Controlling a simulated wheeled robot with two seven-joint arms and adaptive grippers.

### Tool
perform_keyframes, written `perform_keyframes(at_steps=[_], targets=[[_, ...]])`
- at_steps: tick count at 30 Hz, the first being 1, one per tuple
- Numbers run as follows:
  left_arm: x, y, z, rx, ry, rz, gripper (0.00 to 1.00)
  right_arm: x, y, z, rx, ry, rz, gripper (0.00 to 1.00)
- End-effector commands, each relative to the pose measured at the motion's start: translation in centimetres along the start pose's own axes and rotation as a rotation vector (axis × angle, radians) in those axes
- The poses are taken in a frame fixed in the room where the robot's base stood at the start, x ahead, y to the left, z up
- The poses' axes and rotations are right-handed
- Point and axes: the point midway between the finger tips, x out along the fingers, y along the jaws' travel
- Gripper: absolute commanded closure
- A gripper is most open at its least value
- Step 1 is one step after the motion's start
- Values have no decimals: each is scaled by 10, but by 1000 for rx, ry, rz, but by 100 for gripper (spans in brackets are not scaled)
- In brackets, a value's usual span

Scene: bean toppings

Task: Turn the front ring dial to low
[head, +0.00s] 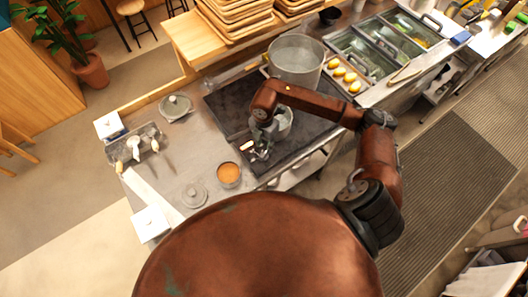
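A dark cooktop (228,103) is set into the steel counter in the middle of the head view. My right gripper (261,153) reaches down over its front left part. It is small and dark against the surface, so I cannot tell how far its fingers are apart or whether they touch anything. A small pale tan piece (246,145) shows beside the fingers. I cannot make out the front ring dial; the cooktop's front edge is partly behind my arm and gripper. My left gripper is not in view.
A large steel pot (296,62) stands at the back of the cooktop. A smaller metal pot (281,123) is partly hidden by my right arm. A bowl of orange-brown food (228,174) and a round lid (194,195) sit on the counter at left. Yellow items lie on a tray at right.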

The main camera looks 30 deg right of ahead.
Motion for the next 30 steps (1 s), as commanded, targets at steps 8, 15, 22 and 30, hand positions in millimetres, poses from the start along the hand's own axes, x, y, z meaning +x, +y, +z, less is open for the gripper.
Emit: perform_keyframes(at_steps=[8,15,22,30], targets=[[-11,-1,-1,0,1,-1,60,44,-1,-2,-1,5,-1,71],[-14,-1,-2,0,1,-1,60,65,0,-2,-4,4,1,71],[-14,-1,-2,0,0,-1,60,68,0,-2,-4,5,2,71],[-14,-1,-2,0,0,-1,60,68,0,-3,-4,5,2,85]])
